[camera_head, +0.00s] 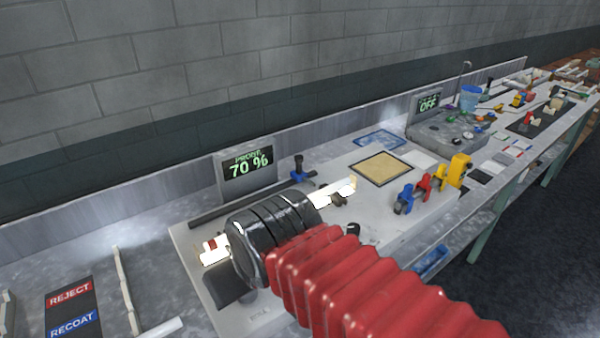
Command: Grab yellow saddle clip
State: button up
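The yellow saddle clip (459,171) stands on the right part of the light work plate, at the right end of a short row of clips. A red clip (424,186) and a blue clip (404,199) stand to its left. My arm, with a red bellows sleeve (340,280) and a dark ribbed end (272,232), reaches in from the bottom right. This dark end is left of the clips and well apart from the yellow one. My gripper's fingers are not distinguishable, so I cannot tell whether they are open or shut.
A bright bar (335,193) shows at both sides of my arm's dark end. A display (247,172) reading 70 % stands behind. A tan square pad (381,168) lies left of the clips. A grey machine (446,137) and its OFF display stand further back.

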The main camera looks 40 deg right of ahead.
aim_at(441, 171)
jog(key=z, duration=0.8)
jog(key=k, duration=0.25)
jog(key=z, duration=1.3)
